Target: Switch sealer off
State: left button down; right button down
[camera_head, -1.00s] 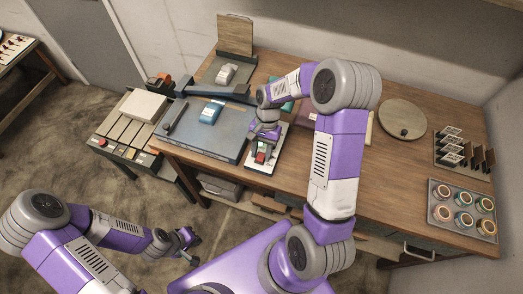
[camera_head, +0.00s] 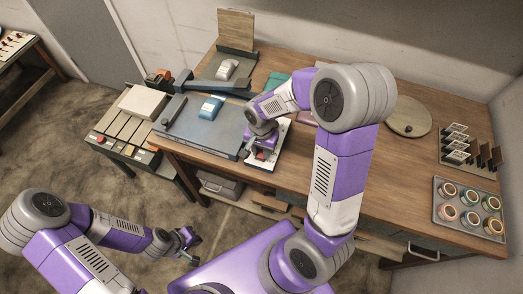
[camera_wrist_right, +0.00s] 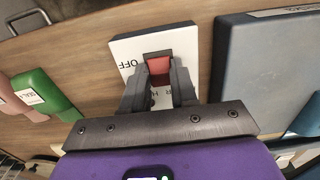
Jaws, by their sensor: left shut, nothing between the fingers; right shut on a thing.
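The white switch plate (camera_head: 258,165) lies on the bench beside the blue-grey machine. In the right wrist view the plate (camera_wrist_right: 126,52) shows the letters OFF at its left side and a red switch (camera_wrist_right: 159,69) in a dark frame. My right gripper (camera_wrist_right: 160,82) is over the plate, its two fingers on either side of the red switch and shut on it. It partly hides the lower lettering. In the head view the right gripper (camera_head: 262,142) covers much of the plate. My left gripper (camera_head: 191,238) is shut and empty, low over the floor in front of the bench.
The blue-grey machine (camera_head: 183,139) stands left of the plate, with a blue and white piece (camera_head: 212,106) on it. A round board (camera_head: 408,116), a card rack (camera_head: 462,150) and a tray of tape rolls (camera_head: 439,216) are at the right. A side table (camera_head: 119,129) stands left.

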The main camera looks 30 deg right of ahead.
aim_at(261, 155)
jog(key=shift+t+h, duration=0.3)
jog(key=c, duration=0.9)
grip_release()
notch_tip(261, 155, up, 8)
jog(key=shift+s+a+f+p, duration=0.1)
jog(key=shift+a+f+p, duration=0.1)
jog(key=shift+p, duration=0.45)
